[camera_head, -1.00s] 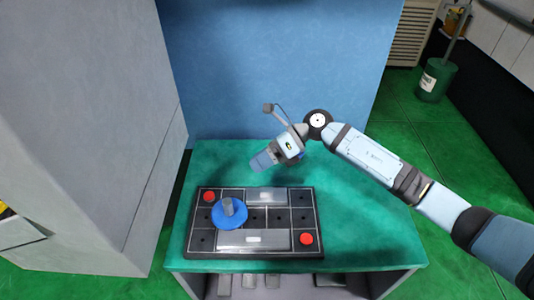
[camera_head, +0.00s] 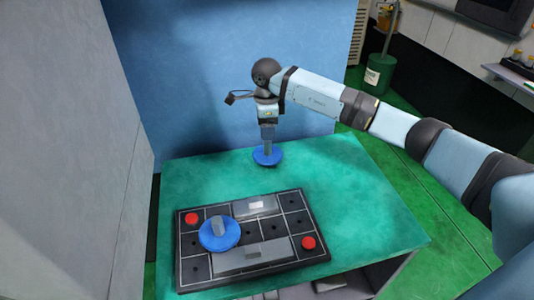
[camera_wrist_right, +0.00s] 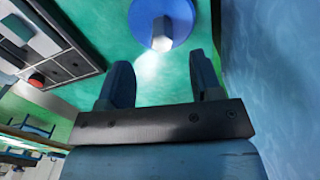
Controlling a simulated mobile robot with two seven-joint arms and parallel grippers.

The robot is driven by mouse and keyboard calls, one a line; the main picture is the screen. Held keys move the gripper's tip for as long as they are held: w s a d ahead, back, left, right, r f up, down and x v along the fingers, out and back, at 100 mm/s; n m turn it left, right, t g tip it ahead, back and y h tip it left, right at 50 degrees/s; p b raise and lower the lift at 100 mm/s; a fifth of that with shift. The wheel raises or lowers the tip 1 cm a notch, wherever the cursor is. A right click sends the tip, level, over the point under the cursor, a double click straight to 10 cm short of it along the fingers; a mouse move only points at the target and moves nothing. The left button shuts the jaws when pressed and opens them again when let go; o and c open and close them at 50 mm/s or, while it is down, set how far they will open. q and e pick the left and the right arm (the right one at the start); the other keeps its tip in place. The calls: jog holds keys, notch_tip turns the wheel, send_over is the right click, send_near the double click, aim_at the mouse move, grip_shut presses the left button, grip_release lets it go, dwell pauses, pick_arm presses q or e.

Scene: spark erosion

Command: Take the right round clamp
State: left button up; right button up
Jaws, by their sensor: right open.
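The right round clamp is a blue disc (camera_head: 267,158) with a grey grip, near the back edge of the green table. In the wrist view the blue disc (camera_wrist_right: 148,12) and its pale grip (camera_wrist_right: 162,42) lie just beyond my open fingertips, roughly in line with the gap. My right gripper (camera_head: 267,143) is above this clamp, pointing down, and partly hides its grip. The wrist view shows my right gripper (camera_wrist_right: 160,68) open with nothing between its fingers. Another blue round clamp (camera_head: 220,238) with a grey grip sits on the dark fixture plate. My left gripper is not in view.
The dark gridded plate (camera_head: 190,272) has red round knobs (camera_head: 308,242) and grey blocks. The right part of the green table (camera_head: 350,210) is clear. A blue wall (camera_head: 220,70) stands close behind the table, and a grey panel (camera_head: 65,130) at left.

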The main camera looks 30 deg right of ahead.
aim_at(267, 143)
notch_tip(267, 143, down, 7)
jog(key=shift+d+r, duration=0.1)
jog(key=shift+r, duration=0.15)
grip_shut()
